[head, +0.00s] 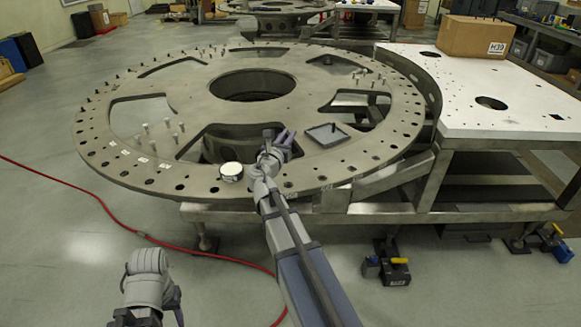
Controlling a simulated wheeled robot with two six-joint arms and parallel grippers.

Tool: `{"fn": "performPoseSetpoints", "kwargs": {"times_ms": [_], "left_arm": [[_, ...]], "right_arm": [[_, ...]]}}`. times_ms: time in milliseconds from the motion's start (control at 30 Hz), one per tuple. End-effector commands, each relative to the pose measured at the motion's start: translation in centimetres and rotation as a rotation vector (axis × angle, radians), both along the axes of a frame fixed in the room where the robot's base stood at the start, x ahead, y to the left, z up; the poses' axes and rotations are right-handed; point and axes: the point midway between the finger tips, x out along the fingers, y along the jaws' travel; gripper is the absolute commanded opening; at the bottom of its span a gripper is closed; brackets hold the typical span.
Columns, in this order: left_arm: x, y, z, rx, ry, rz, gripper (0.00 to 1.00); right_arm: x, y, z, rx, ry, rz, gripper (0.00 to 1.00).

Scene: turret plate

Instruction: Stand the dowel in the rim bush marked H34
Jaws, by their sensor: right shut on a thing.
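The large round steel turret plate (185,95) fills the middle of the head view, with rim bushes around its edge. Small white labels sit beside some front rim bushes; I cannot read H34 on any of them. My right gripper (284,142) is over the front part of the plate, left of a dark square tray (312,139). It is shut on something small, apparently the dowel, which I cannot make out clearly. My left gripper (148,316) is low at the bottom left, in front of the plate and away from it; its fingers are partly cut off.
A round white-faced item (231,171) lies on the front rim beside my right wrist. Several upright pins stand on the plate. A white table (480,75) with a cardboard box (470,37) marked H39 adjoins on the right. A red cable (95,207) crosses the floor.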

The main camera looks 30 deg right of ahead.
Motion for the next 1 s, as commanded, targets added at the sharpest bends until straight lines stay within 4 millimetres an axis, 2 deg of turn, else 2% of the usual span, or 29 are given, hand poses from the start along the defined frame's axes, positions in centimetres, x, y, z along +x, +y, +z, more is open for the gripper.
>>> {"fn": "performPoseSetpoints", "kwargs": {"times_ms": [33, 200, 333, 433, 667, 1000], "left_arm": [[0.0, 0.0, -2.4, 0.0, 0.0, 0.0, 0.5], [0.0, 0.0, -6.8, 0.0, 0.0, -0.001, 0.5], [0.0, 0.0, -9.2, 0.0, 0.0, -0.001, 0.5], [0.0, 0.0, -9.9, 0.0, 0.0, -0.001, 0.5], [0.0, 0.0, -9.6, 0.0, 0.0, -0.001, 0.5], [0.0, 0.0, -10.6, 0.0, 0.0, -0.001, 0.5]], "right_arm": [[0.0, 0.0, -2.4, 0.0, 0.0, 0.0, 0.0], [-0.1, 0.0, -6.8, 0.0, 0.0, 0.0, 0.0], [-0.1, 0.0, -9.2, 0.0, 0.0, 0.0, 0.0], [-0.1, 0.1, -9.9, 0.001, -0.001, 0.0, 0.0], [-0.1, 0.1, -9.6, 0.001, -0.001, 0.0, 0.0], [-0.1, 0.0, -10.6, 0.001, -0.001, 0.0, 0.0]]}}
